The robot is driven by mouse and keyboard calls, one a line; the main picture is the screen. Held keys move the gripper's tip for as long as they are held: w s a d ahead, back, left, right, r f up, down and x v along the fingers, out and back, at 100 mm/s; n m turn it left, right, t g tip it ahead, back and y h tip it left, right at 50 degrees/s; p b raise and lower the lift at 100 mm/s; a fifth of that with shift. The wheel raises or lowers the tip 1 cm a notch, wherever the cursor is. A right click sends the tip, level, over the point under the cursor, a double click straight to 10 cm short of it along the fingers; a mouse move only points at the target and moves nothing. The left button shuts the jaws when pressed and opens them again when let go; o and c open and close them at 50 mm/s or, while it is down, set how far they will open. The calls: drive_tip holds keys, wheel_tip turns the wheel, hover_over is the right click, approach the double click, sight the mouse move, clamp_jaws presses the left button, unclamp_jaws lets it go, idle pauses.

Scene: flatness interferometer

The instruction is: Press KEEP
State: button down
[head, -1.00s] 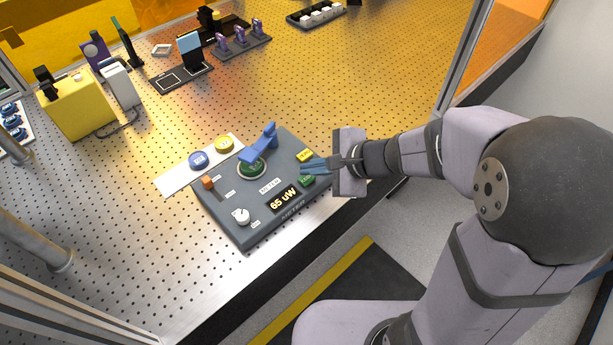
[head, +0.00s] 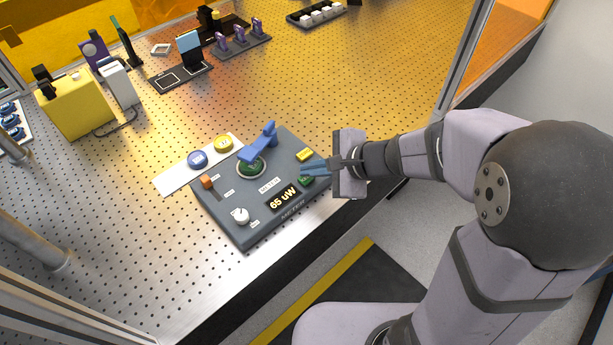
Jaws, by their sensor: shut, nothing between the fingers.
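The dark grey meter box (head: 225,221) sits near the table's front edge, with its display (head: 283,198) reading 65 uW. On its right side are a yellow button (head: 305,155) and a green button (head: 306,181). Their lettering is too small to read, so I cannot tell which is KEEP. My gripper (head: 303,170) is shut and empty, its blue fingers pointing left over the box's right side, between the two buttons and close to the green one. The fingers partly cover the green button's upper edge; I cannot tell whether they touch it.
An orange slider (head: 207,181) and a white knob (head: 240,215) are on the box's left side. A white strip (head: 175,181) with blue and yellow discs lies behind.

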drive_tip(key=shift+f+b, duration=0.5)
drive_tip(key=shift+b, duration=0.05)
idle(0.7)
drive_tip(key=shift+r, duration=0.2)
drive_tip(key=shift+r+p, duration=0.7)
drive_tip(key=shift+p, duration=0.05)
wheel_tip(320, 180, up, 5)
drive_tip(key=p, duration=0.4)
idle(0.4)
idle(0.8)
